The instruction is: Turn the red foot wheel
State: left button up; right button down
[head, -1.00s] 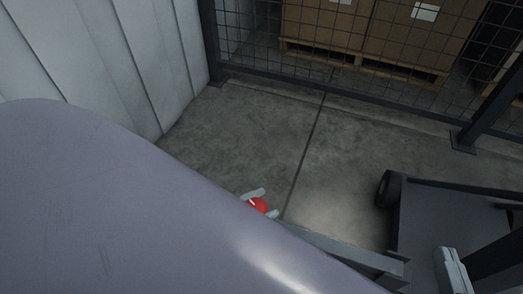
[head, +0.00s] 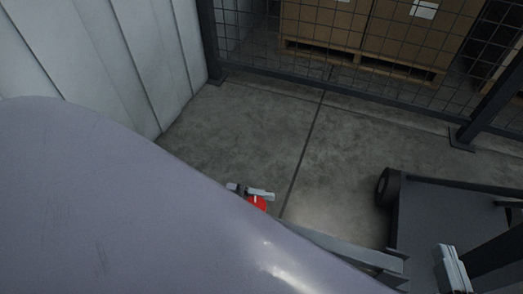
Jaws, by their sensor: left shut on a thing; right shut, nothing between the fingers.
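The red foot wheel (head: 258,204) shows in the head view as a small red patch with a pale mark, low in the middle. A large grey-purple surface in front hides its lower part. My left gripper (head: 250,192) is at the wheel's upper edge, its light grey finger lying across the top of the red. It is shut on the wheel, though the grip itself is partly hidden. My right gripper (head: 453,269) is at the lower right, shut and empty, well away from the wheel.
A grey bar (head: 340,246) runs right from the wheel to a dark cart-like frame (head: 440,215) with a black tyre (head: 388,187). A mesh fence (head: 330,88) stands behind, with boxes on pallets beyond. A pale panelled wall (head: 110,60) is at left. The concrete floor between is clear.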

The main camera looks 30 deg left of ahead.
pick_arm(q)
jog(key=shift+s+d+m+g+h, duration=0.1)
jog(key=shift+m+g+h, duration=0.4)
jog(key=shift+g, duration=0.4)
jog(key=o, duration=1)
jog(key=shift+c, duration=0.2)
jog(key=v, duration=0.7)
jog(key=shift+r, duration=0.15)
